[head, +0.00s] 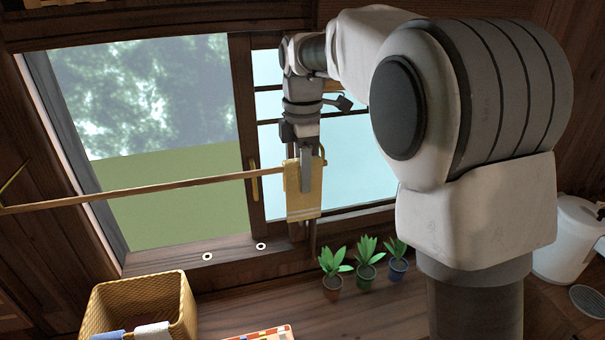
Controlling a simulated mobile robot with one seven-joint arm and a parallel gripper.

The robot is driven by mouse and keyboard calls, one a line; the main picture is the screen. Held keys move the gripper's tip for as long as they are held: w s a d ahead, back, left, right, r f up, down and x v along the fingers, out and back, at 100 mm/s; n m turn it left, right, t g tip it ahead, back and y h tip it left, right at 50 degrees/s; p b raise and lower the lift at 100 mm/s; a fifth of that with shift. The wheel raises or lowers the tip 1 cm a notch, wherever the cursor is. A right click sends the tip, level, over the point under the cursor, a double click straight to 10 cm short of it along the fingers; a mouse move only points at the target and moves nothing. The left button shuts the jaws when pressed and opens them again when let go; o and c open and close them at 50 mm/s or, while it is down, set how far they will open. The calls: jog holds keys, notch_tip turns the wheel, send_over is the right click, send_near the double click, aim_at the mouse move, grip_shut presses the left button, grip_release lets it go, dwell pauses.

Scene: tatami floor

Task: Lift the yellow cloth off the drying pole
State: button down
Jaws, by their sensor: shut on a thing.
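The yellow cloth (302,208) hangs at the right end of the thin wooden drying pole (170,187), in front of the window frame. My gripper (306,186) points down from above and is shut on the upper part of the cloth. The gripper's fingers hide part of the cloth's top and of the pole there. I cannot tell whether the cloth still rests on the pole or is slightly clear of it.
A wicker basket (139,301) with blue and white items stands at the lower left. Several small potted plants (366,265) stand below the cloth to its right. A white bucket (570,240) is at the far right. My arm hides much of the right side.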

jog(key=shift+r+p, duration=3.6)
jog(key=shift+r, duration=0.8)
jog(key=shift+f, duration=0.1)
jog(key=shift+s+d+f+b, duration=0.1)
jog(key=shift+s+d+b, duration=0.1)
jog(key=shift+s+b, duration=0.4)
jog(key=s+d+b, duration=0.3)
jog(key=s+b, duration=0.1)
jog(key=s, duration=0.6)
jog(key=shift+s+b, duration=0.15)
jog(key=shift+b, duration=0.2)
